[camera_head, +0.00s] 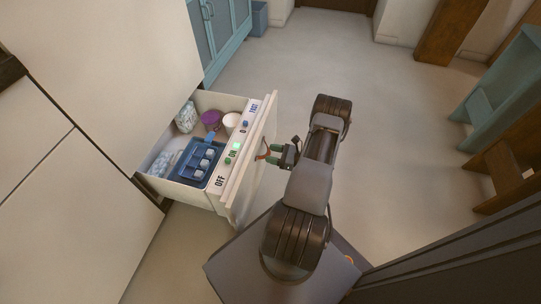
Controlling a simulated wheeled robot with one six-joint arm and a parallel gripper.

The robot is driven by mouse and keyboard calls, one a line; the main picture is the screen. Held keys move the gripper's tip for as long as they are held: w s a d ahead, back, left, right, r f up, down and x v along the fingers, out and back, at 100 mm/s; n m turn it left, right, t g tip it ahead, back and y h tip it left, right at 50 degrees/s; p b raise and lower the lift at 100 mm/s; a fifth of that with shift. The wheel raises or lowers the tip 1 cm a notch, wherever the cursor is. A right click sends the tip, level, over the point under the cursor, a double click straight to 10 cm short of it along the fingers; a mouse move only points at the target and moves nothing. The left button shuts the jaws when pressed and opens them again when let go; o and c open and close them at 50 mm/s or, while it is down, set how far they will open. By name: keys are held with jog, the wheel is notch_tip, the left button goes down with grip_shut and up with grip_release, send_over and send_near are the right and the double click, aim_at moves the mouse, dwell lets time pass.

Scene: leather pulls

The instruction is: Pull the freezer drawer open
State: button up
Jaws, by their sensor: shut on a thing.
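The freezer drawer (222,198) stands pulled out from the cream cabinet front at the left, and its inside shows from above. It holds a blue tray with pale cubes (203,160), a purple tub (211,119), a white round tub (231,120) and clear bags (186,116). A control strip (231,156) with "OFF", "ON" and a lit green button runs along its front top. My gripper (268,153) is at the outer face of the drawer front, shut on a brown leather pull (262,157). The fingertips are small in the view.
Cream cabinet panels (100,60) fill the left. A teal cabinet (217,35) and a blue bin (259,18) stand at the back. Teal and brown wooden furniture (510,110) stands at the right. The pale floor (390,110) between is clear.

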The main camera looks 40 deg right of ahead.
jog(key=shift+s, duration=0.15)
jog(key=o, duration=1.3)
jog(key=shift+d, duration=0.1)
jog(key=p+v, duration=0.2)
jog(key=v, duration=1.1)
jog(key=shift+s+d, duration=0.25)
jog(key=shift+s, duration=0.1)
jog(key=shift+r+p, duration=0.1)
jog(key=shift+p, duration=0.2)
